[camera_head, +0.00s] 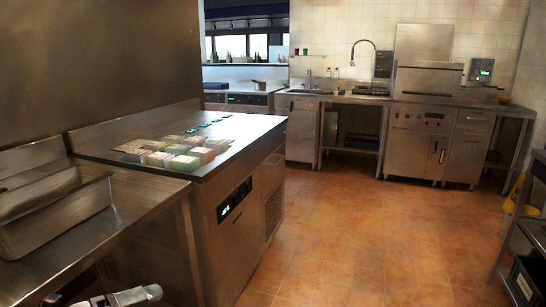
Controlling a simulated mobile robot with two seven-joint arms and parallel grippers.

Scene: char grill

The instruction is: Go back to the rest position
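Part of my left arm shows at the bottom left edge, low in front of the steel counter. Its end, my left gripper (135,296), is cut off by the bottom of the picture, so I cannot tell whether its fingers are open or shut. Nothing held shows at it. My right gripper is not in view.
A steel counter (130,235) on the left bears a metal pan (50,215). Beside it, a refrigerated counter (235,130) holds several small containers (180,152). A sink and steel cabinets (415,150) line the back. The tiled floor (350,235) is clear.

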